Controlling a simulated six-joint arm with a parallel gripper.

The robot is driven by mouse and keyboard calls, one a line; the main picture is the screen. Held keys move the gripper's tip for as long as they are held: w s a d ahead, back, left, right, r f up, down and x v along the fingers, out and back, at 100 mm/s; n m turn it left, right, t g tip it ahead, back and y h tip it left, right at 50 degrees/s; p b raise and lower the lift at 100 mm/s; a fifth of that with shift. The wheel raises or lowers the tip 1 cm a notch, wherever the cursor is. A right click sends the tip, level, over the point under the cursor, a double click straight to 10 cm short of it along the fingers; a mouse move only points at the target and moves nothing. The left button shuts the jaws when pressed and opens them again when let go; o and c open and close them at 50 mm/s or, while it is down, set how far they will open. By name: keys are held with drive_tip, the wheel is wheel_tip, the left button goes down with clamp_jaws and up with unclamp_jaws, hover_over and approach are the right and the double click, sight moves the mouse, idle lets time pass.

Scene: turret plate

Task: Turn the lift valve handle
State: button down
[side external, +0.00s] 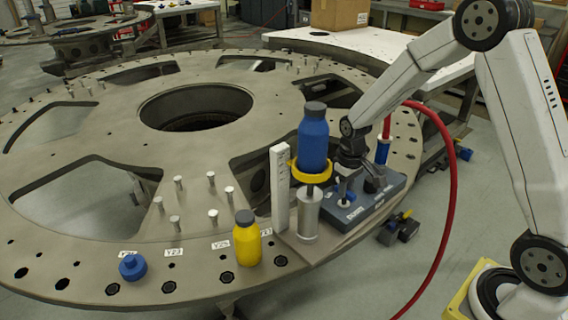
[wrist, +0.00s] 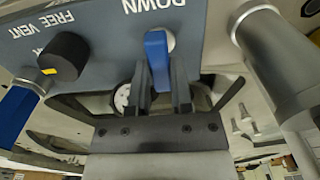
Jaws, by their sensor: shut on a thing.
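The lift valve handle (wrist: 156,50) is a blue lever on a grey-blue control box (wrist: 95,35), just below the printed word DOWN in the wrist view. My gripper (wrist: 160,82) is shut on this lever, one dark finger on each side. In the side external view my gripper reaches down over the control box (side external: 395,187), which sits at the right part of the turret plate (side external: 110,120). The lever is small and partly hidden there.
A blue bottle (side external: 313,140) stands in a yellow ring (side external: 296,170) above a silver cylinder (side external: 308,218), close left of my gripper. A white upright post (side external: 280,190) is beside it. A yellow bottle (side external: 246,240) stands on the plate. A red hose (side external: 452,190) loops at right.

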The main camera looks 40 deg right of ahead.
drive_tip(key=shift+m, duration=0.3)
drive_tip(key=m, duration=1.2)
drive_tip(key=shift+s+m, duration=0.15)
drive_tip(key=shift+m, duration=0.25)
drive_tip(key=shift+s+f, duration=0.1)
drive_tip(key=shift+f, duration=0.05)
